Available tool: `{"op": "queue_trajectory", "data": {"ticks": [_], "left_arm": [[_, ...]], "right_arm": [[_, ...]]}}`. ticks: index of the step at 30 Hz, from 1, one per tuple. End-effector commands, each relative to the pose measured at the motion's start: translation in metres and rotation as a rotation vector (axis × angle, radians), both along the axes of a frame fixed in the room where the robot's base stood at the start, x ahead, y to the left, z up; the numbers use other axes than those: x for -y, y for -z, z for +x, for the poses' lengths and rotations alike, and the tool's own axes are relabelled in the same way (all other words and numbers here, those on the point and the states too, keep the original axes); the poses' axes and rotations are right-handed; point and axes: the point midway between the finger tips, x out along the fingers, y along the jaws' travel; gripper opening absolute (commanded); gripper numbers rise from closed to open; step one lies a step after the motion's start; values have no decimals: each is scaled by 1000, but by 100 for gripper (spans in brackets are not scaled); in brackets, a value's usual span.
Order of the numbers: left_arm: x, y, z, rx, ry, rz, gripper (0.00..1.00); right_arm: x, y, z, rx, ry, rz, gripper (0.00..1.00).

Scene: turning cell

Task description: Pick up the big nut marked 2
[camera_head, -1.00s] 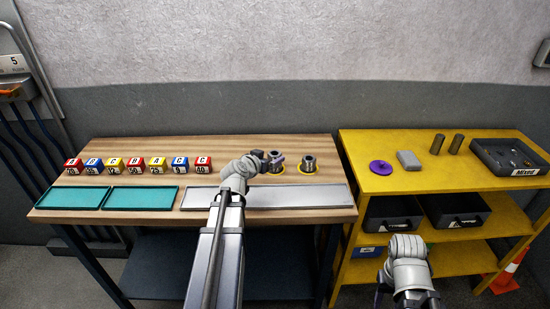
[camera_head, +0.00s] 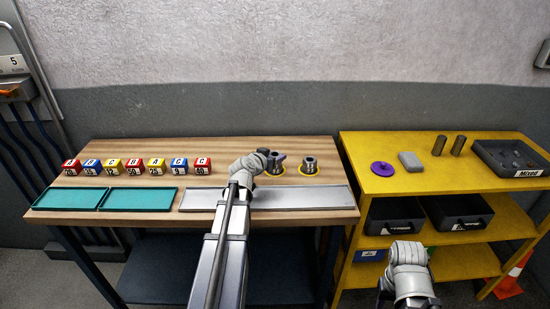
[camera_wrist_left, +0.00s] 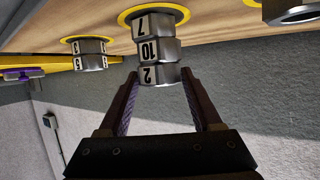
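The big nut marked 2 (camera_wrist_left: 160,75) is a grey metal nut at the end of a stack in the left wrist view, which looks upside down. It touches the nut marked 10 (camera_wrist_left: 157,50), and the nut marked 7 (camera_wrist_left: 155,24) sits against the table in a yellow ring. My left gripper (camera_wrist_left: 159,72) is open, its fingertips close to either side of the nut marked 2. In the head view my left gripper (camera_head: 271,157) partly hides this stack. My right gripper is mostly hidden by its wrist at the lower right.
Another ringed nut stack (camera_head: 309,165) stands just right on the wooden table (camera_head: 225,150). A grey tray (camera_head: 300,197) lies in front, with teal trays (camera_head: 138,198) and lettered blocks (camera_head: 135,166) to the left. A yellow shelf (camera_head: 400,185) stands to the right.

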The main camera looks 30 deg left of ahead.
Motion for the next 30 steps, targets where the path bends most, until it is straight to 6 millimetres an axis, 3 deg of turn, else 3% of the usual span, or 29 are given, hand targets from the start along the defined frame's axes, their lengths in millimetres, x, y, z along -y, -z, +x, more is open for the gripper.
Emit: {"op": "queue_trajectory", "data": {"ticks": [2, 17, 30], "left_arm": [[0, 0, 0, 0, 0, 0, 55], [0, 0, 0, 0, 0, 0, 0], [0, -3, 0, 0, 0, 0, 0]], "right_arm": [[0, 0, 0, 0, 0, 0, 50], [0, 0, 0, 0, 0, 0, 50], [0, -3, 0, 0, 0, 0, 50]]}}
